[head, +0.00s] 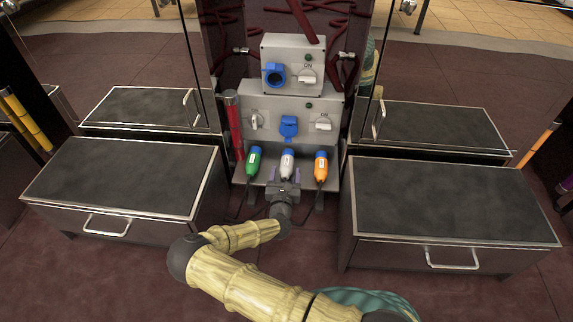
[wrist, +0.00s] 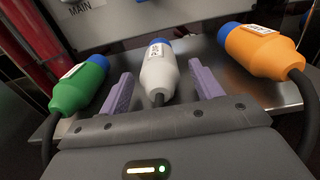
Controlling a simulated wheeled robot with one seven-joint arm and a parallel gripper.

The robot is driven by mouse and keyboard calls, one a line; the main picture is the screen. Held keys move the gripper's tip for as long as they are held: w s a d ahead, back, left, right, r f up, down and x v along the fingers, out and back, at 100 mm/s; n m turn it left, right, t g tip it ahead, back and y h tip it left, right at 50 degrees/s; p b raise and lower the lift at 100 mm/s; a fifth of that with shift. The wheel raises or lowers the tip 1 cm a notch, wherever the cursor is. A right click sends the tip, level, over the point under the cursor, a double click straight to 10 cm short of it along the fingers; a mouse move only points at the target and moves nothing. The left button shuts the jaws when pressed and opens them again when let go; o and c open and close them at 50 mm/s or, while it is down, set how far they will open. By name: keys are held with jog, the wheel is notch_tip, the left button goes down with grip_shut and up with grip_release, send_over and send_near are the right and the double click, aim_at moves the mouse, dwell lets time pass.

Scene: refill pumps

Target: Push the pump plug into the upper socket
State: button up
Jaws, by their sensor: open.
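Three plugs lie side by side on a metal shelf (head: 243,178): green (head: 254,160), white (head: 287,163) and orange (head: 321,167), each with a blue end facing the panel. Their labels are too small to read, so I cannot tell which is the pump plug. My gripper (head: 286,178) is open, its purple fingers either side of the white plug in the wrist view (wrist: 158,66), apart from it. The upper socket (head: 275,75) is blue and round, on the upper grey box (head: 292,50). Its opening faces out.
The lower grey box (head: 262,104) carries a blue socket (head: 289,127) with its lid apparently down, and white switches either side. A red cylinder (head: 235,128) stands left of it. Low dark cabinets (head: 125,180) (head: 450,200) flank the shelf. Cables trail from the plugs.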

jog(key=c, duration=1.3)
jog(key=shift+s+a+p, duration=0.1)
jog(key=shift+s+a, duration=0.1)
jog(key=shift+s, duration=0.8)
jog(key=shift+s+a+p, duration=0.15)
jog(key=shift+s, duration=0.8)
jog(key=shift+s+a+p, duration=0.1)
jog(key=shift+s+a, duration=0.1)
jog(key=shift+s, duration=0.8)
jog(key=shift+r+p, duration=1.1)
jog(key=shift+r, duration=0.45)
